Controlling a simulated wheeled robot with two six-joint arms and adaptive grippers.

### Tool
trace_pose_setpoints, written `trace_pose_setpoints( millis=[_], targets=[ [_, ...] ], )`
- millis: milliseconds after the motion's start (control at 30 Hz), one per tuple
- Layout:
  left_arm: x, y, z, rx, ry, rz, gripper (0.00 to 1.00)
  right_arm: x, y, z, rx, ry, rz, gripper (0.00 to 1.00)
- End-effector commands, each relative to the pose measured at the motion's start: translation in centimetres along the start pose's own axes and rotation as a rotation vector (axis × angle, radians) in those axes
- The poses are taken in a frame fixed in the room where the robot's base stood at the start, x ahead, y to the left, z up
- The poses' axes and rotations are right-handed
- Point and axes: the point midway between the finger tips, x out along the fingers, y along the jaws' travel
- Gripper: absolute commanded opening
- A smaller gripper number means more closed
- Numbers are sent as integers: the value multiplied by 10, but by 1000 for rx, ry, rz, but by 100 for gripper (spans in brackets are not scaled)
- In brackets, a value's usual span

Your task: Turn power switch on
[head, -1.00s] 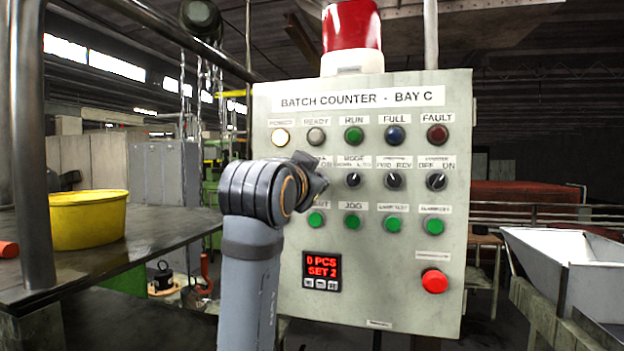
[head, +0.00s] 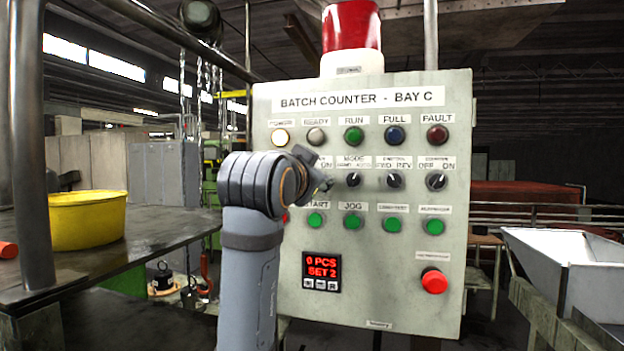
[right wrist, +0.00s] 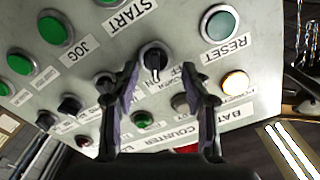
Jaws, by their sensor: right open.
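The power switch (right wrist: 152,60) is a black rotary knob with OFF and ON lettering beside it. It shows between the fingers of my open right gripper (right wrist: 160,78) in the right wrist view. I cannot tell whether the fingers touch it or which label it points to. In the head view my right gripper (head: 321,180) is at the panel front, and my wrist hides the switch. The POWER lamp (head: 281,138) glows pale, and it also shows lit in the right wrist view (right wrist: 235,82). My left gripper is out of view.
The grey control panel (head: 385,285) has more knobs, green buttons, a red button (head: 434,281) and a counter display (head: 321,270) reading 0 PCS SET 2. A yellow tub (head: 88,222) stands on the table at left. A pale hopper (head: 575,268) is at right.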

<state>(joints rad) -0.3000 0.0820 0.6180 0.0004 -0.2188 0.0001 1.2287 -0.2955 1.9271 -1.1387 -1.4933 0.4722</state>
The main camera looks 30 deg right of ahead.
Motion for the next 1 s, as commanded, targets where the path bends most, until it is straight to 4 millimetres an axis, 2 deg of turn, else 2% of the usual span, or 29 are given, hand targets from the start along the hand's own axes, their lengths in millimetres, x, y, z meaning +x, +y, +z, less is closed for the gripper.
trace_pose_setpoints(
  millis=[200, 400, 567, 1000],
  targets=[
    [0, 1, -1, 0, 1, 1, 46, 0, -24, -44, 2, 5, 1, 48],
    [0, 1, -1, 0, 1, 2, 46, 0, -42, -72, 1, 2, 0, 48],
    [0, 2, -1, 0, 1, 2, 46, 0, -46, -79, 1, 1, 0, 48],
    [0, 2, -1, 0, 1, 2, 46, 0, -46, -78, 1, 1, 0, 48]
  ],
)
